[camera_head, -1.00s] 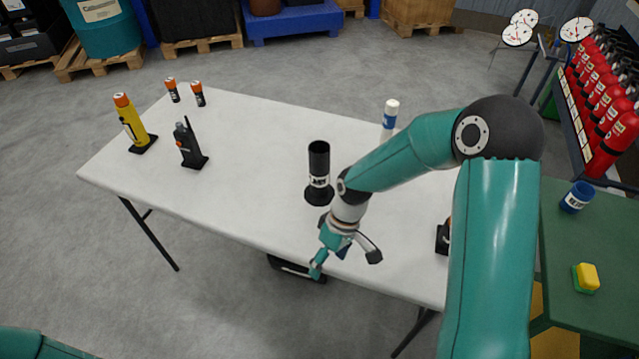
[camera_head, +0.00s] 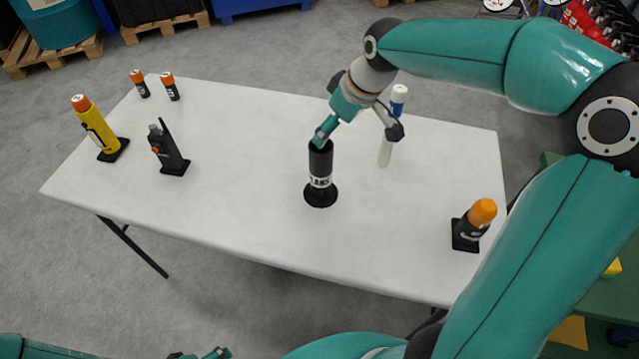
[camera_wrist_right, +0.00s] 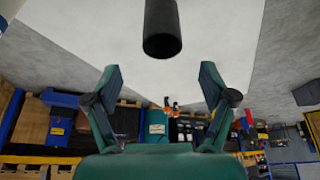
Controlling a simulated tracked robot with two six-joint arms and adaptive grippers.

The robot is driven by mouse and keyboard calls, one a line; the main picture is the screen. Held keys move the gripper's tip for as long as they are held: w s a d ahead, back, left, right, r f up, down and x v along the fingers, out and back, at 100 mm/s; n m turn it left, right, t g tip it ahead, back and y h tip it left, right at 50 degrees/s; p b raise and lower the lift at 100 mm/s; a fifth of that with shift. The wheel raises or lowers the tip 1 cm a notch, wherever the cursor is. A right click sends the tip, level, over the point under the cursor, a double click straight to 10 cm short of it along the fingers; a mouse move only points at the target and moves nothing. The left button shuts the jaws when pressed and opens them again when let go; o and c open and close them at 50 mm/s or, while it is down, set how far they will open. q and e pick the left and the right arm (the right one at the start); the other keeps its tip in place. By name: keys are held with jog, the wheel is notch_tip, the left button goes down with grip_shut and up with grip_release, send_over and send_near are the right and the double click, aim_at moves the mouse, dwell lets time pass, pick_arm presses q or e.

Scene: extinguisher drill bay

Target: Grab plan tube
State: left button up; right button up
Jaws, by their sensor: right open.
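A black tube (camera_head: 320,160) with a white label stands upright on a round black base near the middle of the white table; I take it for the plan tube. It also shows in the right wrist view (camera_wrist_right: 162,28), its dark end at top centre, ahead of the fingers. My right gripper (camera_head: 358,137) is open and empty. In the head view one finger overlaps the tube's top and the other is to its right; contact cannot be told. Part of my left gripper (camera_head: 205,354) shows at the bottom edge, its fingers mostly cut off.
A white tube with a blue band (camera_head: 385,150) stands behind the right gripper. An orange-capped black item (camera_head: 476,222) is at the table's right. A yellow torch (camera_head: 98,130), a black radio (camera_head: 168,150) and two small orange-capped cylinders (camera_head: 139,83) are at left. The front-middle table is clear.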

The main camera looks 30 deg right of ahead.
send_over(321, 172)
jog(key=w+d, duration=0.2)
notch_tip(321, 172, down, 7)
jog(key=x, duration=0.2)
jog(key=s+p+x, duration=0.1)
jog(key=x, duration=0.1)
jog(key=shift+a+f, duration=0.1)
jog(key=shift+a, duration=0.05)
jog(key=shift+w+f, duration=0.3)
jog(key=shift+f, duration=0.2)
grip_shut()
